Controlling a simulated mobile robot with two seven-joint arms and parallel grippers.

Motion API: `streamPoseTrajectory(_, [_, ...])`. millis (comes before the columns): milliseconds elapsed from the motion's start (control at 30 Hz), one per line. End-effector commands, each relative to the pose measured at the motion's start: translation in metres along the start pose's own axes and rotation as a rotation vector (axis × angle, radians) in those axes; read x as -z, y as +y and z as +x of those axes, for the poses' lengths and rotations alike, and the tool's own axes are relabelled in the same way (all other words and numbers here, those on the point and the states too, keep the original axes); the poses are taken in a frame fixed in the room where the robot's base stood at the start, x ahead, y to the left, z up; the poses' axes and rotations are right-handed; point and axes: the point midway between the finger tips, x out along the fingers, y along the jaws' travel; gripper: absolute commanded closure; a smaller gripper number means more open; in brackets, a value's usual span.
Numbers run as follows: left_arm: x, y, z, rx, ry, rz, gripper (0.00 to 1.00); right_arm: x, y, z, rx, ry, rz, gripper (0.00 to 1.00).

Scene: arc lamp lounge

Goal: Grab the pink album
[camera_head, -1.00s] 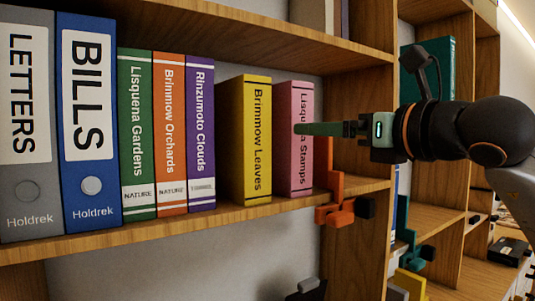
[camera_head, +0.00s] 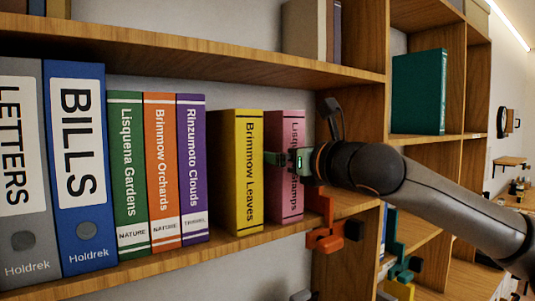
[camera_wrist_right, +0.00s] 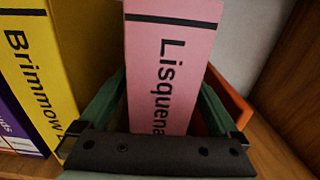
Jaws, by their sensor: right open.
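The pink album (camera_head: 286,128), its spine reading "Lisquena Stamps", stands upright on the shelf, right of the yellow album (camera_head: 243,185). My right gripper (camera_head: 284,160) is in front of its spine and hides part of the lettering. In the right wrist view the pink album (camera_wrist_right: 172,60) stands between the two green fingers of my right gripper (camera_wrist_right: 165,92). One finger is on its left side, by the gap to the yellow album, and the other on its right. The gripper is open; I cannot tell whether either finger touches the album. My left gripper is out of view.
An orange bookend (camera_head: 324,232) stands close right of the pink album, beside the wooden upright (camera_head: 357,100). Purple, orange and green albums and two wide binders fill the shelf's left. The shelf above (camera_head: 200,55) overhangs the row. A teal box (camera_head: 418,92) stands in a right compartment.

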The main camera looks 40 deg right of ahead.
Motion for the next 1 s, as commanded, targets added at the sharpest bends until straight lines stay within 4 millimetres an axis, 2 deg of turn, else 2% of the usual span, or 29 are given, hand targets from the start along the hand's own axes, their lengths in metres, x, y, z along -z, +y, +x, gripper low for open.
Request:
streamPoseTrajectory(100, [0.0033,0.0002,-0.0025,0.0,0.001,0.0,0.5,-0.0002,-0.0001,0.0064,0.0,0.001,0.0,0.03])
streamPoseTrajectory(367, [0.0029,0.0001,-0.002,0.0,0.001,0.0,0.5,0.0008,0.0001,0.0074,-0.001,0.0,0.0,0.03])
streamPoseTrajectory(1000, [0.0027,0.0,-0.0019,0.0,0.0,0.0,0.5,0.0006,0.0002,0.0071,-0.001,0.0,0.0,0.73])
